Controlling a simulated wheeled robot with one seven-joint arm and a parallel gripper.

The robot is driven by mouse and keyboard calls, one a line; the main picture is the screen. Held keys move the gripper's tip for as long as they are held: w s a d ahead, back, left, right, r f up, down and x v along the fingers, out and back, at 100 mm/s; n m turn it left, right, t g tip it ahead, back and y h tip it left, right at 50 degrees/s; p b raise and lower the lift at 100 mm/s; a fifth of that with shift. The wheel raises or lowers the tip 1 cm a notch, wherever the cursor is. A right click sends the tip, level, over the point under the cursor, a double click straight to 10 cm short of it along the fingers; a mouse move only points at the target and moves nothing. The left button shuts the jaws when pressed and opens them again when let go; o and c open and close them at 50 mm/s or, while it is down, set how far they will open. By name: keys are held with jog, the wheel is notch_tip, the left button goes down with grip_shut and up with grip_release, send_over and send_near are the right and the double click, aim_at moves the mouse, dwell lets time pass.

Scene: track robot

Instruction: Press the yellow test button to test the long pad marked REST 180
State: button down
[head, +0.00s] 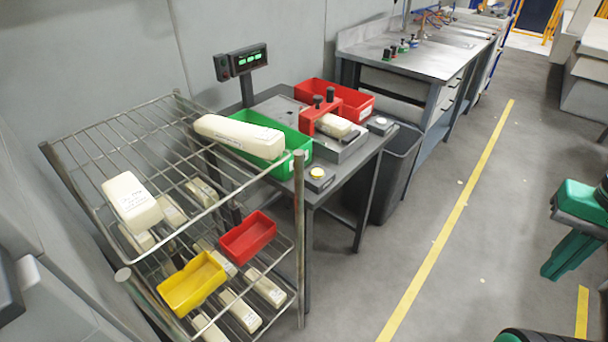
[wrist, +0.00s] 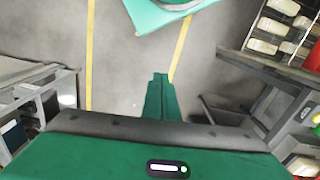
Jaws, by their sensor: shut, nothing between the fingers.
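The yellow test button (head: 317,172) sits on a small dark box at the near corner of the grey bench. Behind it, a cream pad (head: 334,125) lies in a test fixture under a red clamp frame (head: 352,103) with black knobs. My gripper (head: 549,270) is at the far right over the floor, well away from the button. Its green fingers (wrist: 160,77) look shut and empty in the wrist view.
A display (head: 241,61) with green lights stands behind the green bin (head: 298,146). A red bin (head: 362,104) is at the bench's back. The wire rack (head: 299,200) at left holds several pads and red and yellow trays. A dark waste bin (head: 400,165) stands beside the bench. The yellow-lined floor is clear.

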jog(key=w+a+r+t+h, duration=0.1)
jog(key=w+a+t+h, duration=0.15)
jog(key=w, duration=0.85)
jog(key=r+n+t+y, duration=0.1)
jog(key=n+t+y, duration=0.2)
jog(key=t+y, duration=0.35)
send_over(320, 174)
jog(key=shift+s+a+r+g, duration=0.1)
jog(key=shift+r+g, duration=0.1)
jog(key=shift+g, duration=0.1)
jog(key=shift+f, duration=4.4)
